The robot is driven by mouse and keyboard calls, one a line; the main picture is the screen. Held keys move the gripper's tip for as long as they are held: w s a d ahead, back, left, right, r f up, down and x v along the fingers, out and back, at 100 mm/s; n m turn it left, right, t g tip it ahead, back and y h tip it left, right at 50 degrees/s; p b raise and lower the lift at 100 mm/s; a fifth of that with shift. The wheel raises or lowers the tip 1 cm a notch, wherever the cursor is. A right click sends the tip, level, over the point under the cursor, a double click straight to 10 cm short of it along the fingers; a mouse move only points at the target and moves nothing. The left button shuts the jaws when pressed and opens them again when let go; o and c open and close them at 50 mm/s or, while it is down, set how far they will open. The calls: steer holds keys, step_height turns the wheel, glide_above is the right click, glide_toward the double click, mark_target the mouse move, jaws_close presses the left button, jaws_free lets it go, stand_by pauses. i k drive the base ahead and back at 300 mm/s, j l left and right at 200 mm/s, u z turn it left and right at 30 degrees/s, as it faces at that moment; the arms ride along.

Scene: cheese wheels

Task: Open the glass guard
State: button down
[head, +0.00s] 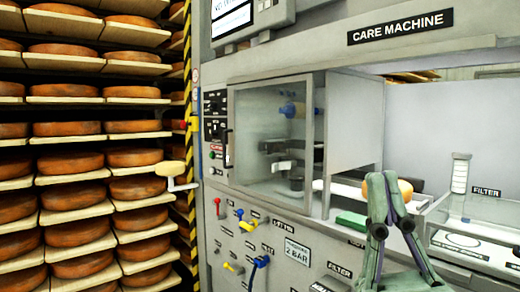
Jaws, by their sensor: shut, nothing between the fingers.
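The glass guard (270,125) is a framed clear pane on the front of the care machine (400,55), left of centre. It stands across the compartment, and dark machine parts show through it. A dark upright handle (228,149) is at its left edge. My gripper (390,178) is at the lower right, shut and empty, well to the right of the guard and apart from it. An orange rounded thing (373,185), probably a cheese wheel, shows behind my gripper, which hides part of it.
Racks of cheese wheels (75,155) fill the left side. A pale knob on a lever (170,169) sticks out near the striped post (187,75). Coloured valve handles (259,262) stand out from the lower panel. A clear filter box (480,220) is at the right.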

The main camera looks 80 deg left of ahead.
mark_target(310, 78)
steer(key=u, duration=2.45)
steer(key=i+j+u, duration=0.1)
steer(key=i+j, duration=0.15)
steer(key=i, duration=0.2)
steer(key=i+j, duration=0.25)
steer(key=i, duration=0.2)
steer(key=i+j+u, duration=0.15)
steer(key=i, duration=0.3)
steer(key=i+j+u, duration=0.1)
steer(key=i+j, duration=0.15)
steer(key=i, duration=0.25)
